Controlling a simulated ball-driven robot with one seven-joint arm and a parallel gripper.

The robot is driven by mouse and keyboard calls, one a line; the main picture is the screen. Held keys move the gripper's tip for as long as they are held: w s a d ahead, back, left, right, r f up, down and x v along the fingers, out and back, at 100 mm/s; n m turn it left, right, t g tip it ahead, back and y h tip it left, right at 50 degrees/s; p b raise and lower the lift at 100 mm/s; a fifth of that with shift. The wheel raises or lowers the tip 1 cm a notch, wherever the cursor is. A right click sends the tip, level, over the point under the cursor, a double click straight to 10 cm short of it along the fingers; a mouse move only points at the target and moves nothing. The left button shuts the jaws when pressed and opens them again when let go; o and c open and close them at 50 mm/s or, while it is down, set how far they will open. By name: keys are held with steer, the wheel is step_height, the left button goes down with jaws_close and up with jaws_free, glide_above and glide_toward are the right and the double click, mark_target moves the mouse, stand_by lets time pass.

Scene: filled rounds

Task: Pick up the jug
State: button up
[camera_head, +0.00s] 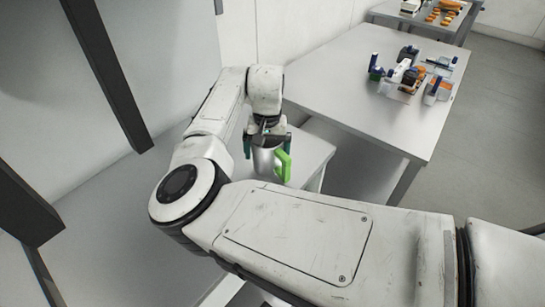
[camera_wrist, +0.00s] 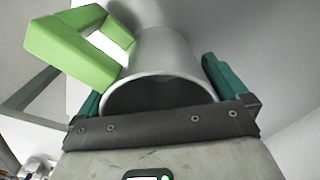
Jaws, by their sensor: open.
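The jug (camera_head: 266,160) is a grey metal cylinder with a bright green handle (camera_head: 283,166), on a small white table below my gripper (camera_head: 267,145). In the wrist view the jug (camera_wrist: 163,62) fills the middle, its open mouth toward my gripper's palm and its green handle (camera_wrist: 70,47) at the upper left. My gripper (camera_wrist: 158,82) is open, with one teal finger on each side of the jug. I cannot tell whether either finger touches it. The jug's base is partly hidden.
The small white table (camera_head: 312,150) has bare surface right of the jug. A larger grey table (camera_head: 350,85) stands behind it, with a clear tray of mixed items (camera_head: 405,88) at its far right. Another table (camera_head: 425,20) is at the back. A wall is on the left.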

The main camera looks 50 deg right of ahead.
steer(key=shift+f, duration=0.4)
steer(key=shift+c, duration=0.2)
steer(key=c, duration=0.7)
steer(key=shift+r, duration=0.2)
steer(key=shift+c, duration=0.2)
